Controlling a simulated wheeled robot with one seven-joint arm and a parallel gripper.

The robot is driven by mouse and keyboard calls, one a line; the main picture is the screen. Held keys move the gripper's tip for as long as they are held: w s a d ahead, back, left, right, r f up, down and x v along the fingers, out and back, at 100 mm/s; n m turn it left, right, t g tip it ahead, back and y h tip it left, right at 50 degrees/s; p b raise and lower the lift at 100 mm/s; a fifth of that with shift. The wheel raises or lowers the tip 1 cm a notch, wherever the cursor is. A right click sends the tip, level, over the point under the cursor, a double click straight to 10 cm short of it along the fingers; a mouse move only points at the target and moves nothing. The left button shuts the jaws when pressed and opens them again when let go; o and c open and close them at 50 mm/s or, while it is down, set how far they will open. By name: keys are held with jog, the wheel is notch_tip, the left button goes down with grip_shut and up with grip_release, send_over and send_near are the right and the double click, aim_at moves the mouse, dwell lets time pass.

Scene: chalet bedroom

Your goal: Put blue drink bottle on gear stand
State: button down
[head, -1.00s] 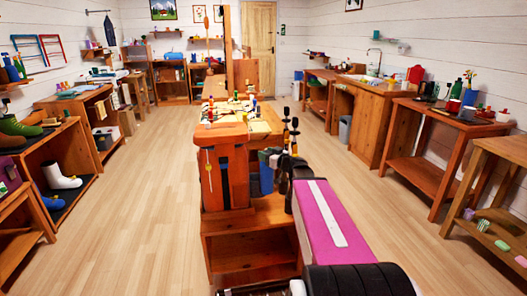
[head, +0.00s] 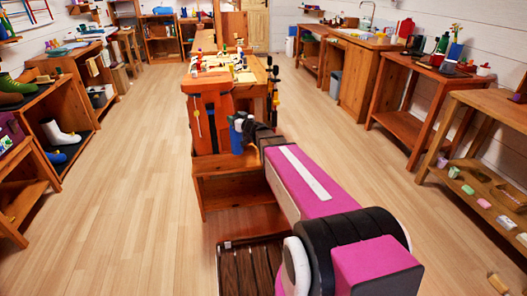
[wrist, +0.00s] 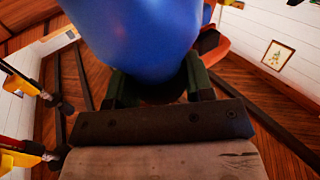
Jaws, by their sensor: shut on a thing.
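The blue drink bottle (wrist: 145,35) fills the top middle of the wrist view, between the dark green fingers of my gripper (wrist: 155,88). My gripper is shut on it. In the head view my gripper (head: 244,127) is small and dark at the far end of my pink arm, and blue (head: 236,138) shows beside it. Both are in front of the right side of the wooden workbench's near end. The bottle's lower part and any contact with the bench are hidden. I cannot tell for certain which piece of furniture is the gear stand.
The wooden workbench (head: 212,88) stands mid-room with clutter on top and a low shelf (head: 225,188). A boot rack (head: 75,110) is at left. Wooden tables (head: 392,121) line the right wall. The floor (head: 130,200) is open on both sides. A small block (head: 498,284) lies lower right.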

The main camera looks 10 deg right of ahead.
jog(key=w+d+f, duration=0.5)
jog(key=d+f, duration=0.5)
jog(key=f, duration=0.1)
jog(key=shift+w, duration=0.15)
jog(key=shift+f, duration=0.1)
jog(key=c, duration=0.5)
grip_release()
